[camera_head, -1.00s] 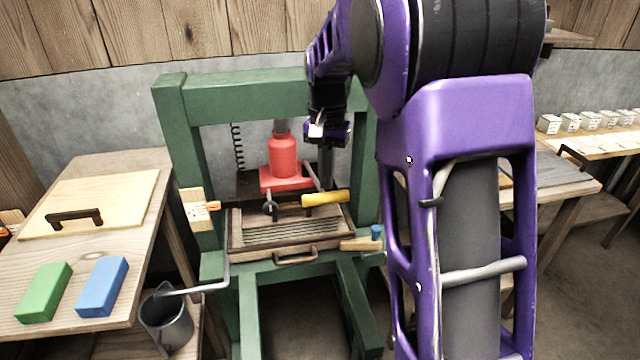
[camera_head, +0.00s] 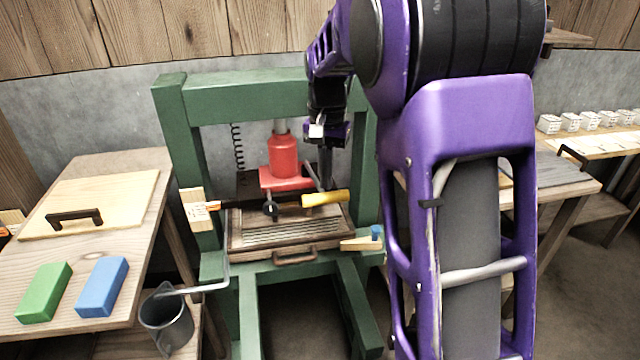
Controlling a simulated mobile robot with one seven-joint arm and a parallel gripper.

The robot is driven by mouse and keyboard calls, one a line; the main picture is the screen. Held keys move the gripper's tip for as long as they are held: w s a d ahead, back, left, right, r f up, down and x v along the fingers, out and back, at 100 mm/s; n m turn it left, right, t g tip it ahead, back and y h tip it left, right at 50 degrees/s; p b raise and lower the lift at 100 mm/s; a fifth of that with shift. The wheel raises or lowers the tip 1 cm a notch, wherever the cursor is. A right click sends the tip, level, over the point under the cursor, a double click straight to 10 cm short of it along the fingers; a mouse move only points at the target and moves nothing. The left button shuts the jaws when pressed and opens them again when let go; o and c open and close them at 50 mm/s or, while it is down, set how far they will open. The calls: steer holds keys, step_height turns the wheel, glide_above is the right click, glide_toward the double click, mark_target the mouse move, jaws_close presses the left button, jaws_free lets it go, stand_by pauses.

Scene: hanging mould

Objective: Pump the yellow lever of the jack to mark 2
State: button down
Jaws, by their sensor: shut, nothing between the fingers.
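The red jack (camera_head: 283,156) sits on a red base inside the green press frame (camera_head: 255,99), with a grey ram above it. Its lever has a yellow grip (camera_head: 326,199), lying nearly level at the front right of the jack. My gripper (camera_head: 326,184) is shut and points down, with its tips just above or behind the yellow grip. I cannot tell whether it touches the grip. A pale marked plate (camera_head: 195,209) is on the left post, with an orange pointer (camera_head: 210,206) at it. The marks are too small to read.
A slatted wooden tray (camera_head: 291,256) with a handle sits below the jack. A wooden wedge with a blue knob (camera_head: 376,232) is at the right post. A grey can (camera_head: 166,315) stands lower left. The left table holds green and blue blocks (camera_head: 102,287).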

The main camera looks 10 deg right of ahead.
step_height(320, 180, down, 15)
steer(key=b, duration=0.8)
step_height(320, 180, up, 13)
steer(key=p, duration=1.1)
